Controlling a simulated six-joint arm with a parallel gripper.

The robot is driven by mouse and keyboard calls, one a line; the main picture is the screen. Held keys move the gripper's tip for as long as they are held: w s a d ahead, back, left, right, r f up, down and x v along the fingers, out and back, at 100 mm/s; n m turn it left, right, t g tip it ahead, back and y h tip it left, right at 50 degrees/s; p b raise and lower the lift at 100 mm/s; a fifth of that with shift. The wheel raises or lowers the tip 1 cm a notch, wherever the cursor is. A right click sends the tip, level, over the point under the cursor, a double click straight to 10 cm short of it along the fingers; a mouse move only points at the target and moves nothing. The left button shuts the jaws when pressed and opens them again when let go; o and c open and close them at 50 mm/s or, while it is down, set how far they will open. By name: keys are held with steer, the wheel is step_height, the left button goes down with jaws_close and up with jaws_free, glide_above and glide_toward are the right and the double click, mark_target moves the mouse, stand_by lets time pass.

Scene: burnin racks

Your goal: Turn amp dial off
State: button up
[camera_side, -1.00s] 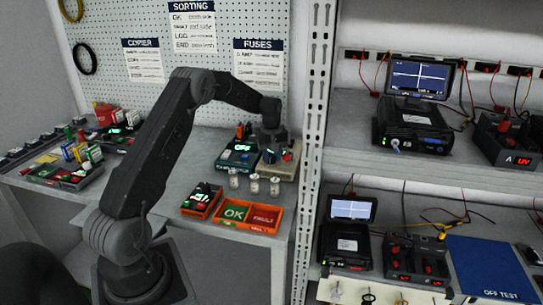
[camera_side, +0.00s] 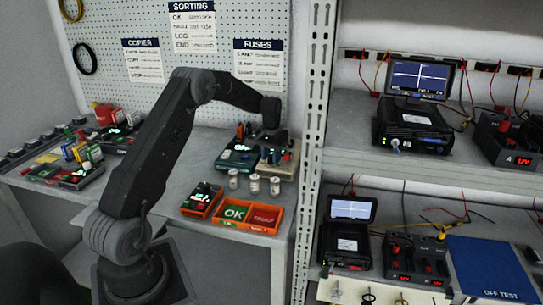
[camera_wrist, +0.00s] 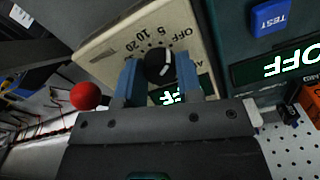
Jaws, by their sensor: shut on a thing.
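The amp dial is a round black knob (camera_wrist: 159,66) with a white mark, on a beige panel (camera_wrist: 108,47) printed with OFF, 5, 10 and 20. In the wrist view my gripper (camera_wrist: 160,80) has its two blue-grey fingers on either side of the knob, shut on it. A green lit display, partly hidden by my gripper, shows just below the knob. In the side view my gripper (camera_side: 271,140) is over the beige box (camera_side: 288,170) at the back right of the bench, and the knob itself is hidden or too small to make out.
A dark green unit (camera_wrist: 240,50) with a blue TEST button (camera_wrist: 270,17) and a lit OFF display (camera_wrist: 285,66) stands beside the panel. A red ball-topped lever (camera_wrist: 86,95) is close to my gripper. Several small cylinders (camera_side: 254,183) and orange trays (camera_side: 248,228) stand in front.

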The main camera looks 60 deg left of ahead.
steer(key=shift+m, duration=0.5)
steer(key=o, duration=0.9)
step_height(320, 180, up, 14)
steer(key=shift+f, duration=0.1)
stand_by(0.6)
